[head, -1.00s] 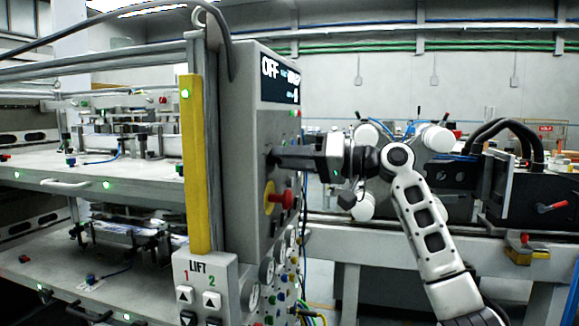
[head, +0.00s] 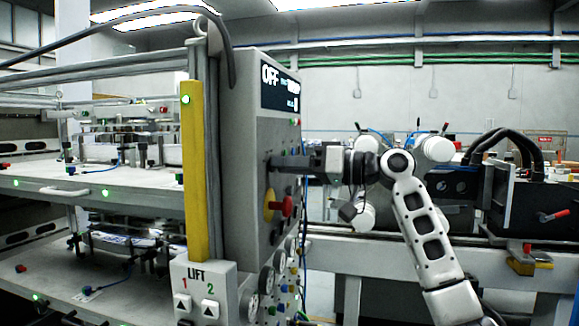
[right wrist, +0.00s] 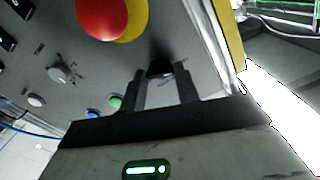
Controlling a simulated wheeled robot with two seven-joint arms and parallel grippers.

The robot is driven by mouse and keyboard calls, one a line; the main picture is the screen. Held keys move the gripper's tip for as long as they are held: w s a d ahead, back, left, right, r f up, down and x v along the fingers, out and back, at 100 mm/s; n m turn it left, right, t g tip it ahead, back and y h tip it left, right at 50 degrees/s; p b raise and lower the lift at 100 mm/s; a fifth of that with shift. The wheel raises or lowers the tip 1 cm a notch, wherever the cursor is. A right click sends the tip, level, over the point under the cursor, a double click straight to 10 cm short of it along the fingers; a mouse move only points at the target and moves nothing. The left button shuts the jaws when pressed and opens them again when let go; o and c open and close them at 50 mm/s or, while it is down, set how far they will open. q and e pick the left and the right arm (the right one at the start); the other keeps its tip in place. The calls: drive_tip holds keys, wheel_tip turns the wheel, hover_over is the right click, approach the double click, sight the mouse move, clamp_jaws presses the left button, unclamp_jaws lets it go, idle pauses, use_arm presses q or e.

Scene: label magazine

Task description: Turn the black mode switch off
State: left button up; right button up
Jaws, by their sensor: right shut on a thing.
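The black mode switch (right wrist: 160,68) is on the grey control panel (head: 250,130), below the panel's display (head: 280,88), which reads OFF in large letters. My right gripper (head: 275,161) reaches the panel from the right, level with the switch. In the right wrist view its two fingers (right wrist: 162,80) stand on either side of the dark switch and are shut on it. In the head view the fingers hide the switch, and its exact angle is hard to tell. My left gripper is not in view.
A red emergency stop button (head: 286,206) on a yellow base sits just below my right gripper; it is also large in the right wrist view (right wrist: 100,15). Gauges and coloured buttons lie lower on the panel. A yellow post (head: 196,170) and LIFT box (head: 202,290) stand left.

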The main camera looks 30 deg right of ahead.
drive_tip(key=o, duration=1)
drive_tip(key=shift+c, duration=0.2)
use_arm(q)
drive_tip(key=b, duration=0.2)
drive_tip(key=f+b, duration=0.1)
drive_tip(key=b, duration=0.1)
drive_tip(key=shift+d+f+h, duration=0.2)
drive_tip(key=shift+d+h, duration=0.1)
use_arm(e)
drive_tip(key=v, duration=1.6)
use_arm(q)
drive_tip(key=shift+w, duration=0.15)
use_arm(e)
drive_tip(key=shift+w+f, duration=0.1)
